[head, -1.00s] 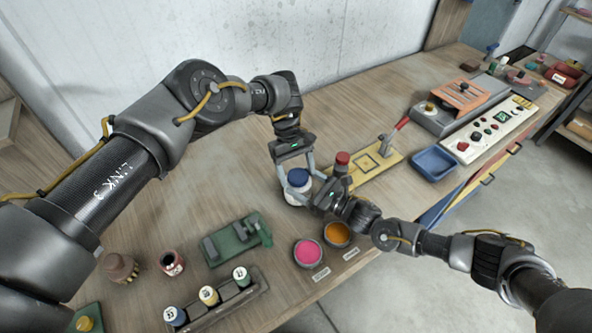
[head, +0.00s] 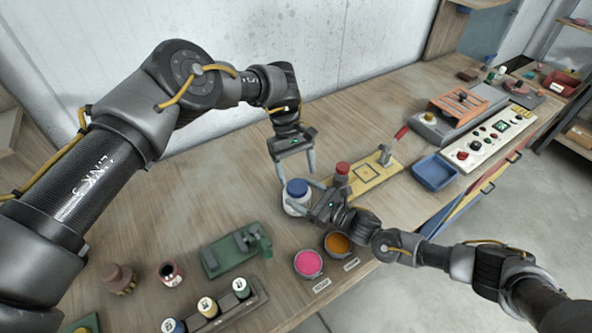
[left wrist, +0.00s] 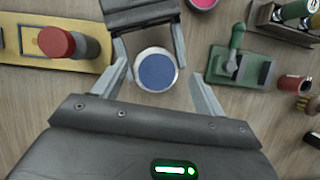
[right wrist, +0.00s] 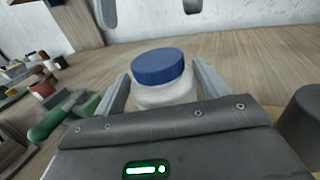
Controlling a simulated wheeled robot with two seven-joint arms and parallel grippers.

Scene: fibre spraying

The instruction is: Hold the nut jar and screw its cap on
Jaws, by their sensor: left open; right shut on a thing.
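The nut jar (head: 294,207) is a white jar standing upright on the wooden bench in the head view; its body also shows in the right wrist view (right wrist: 166,94). The blue cap (head: 297,187) sits on top of the jar and also shows from above in the left wrist view (left wrist: 156,72). My right gripper (head: 308,196) is shut on the jar's body from the side. My left gripper (head: 296,180) points down over the jar, its fingers open and apart from the cap on both sides. I cannot tell how tightly the cap is seated.
A red-topped post (head: 342,169) on a yellow plate (head: 372,172) stands close beside the jar. Pink (head: 308,263) and orange (head: 338,243) pots are in front. A green clamp (head: 235,250) is to the left, a blue tray (head: 434,172) to the right. Bench behind the jar is clear.

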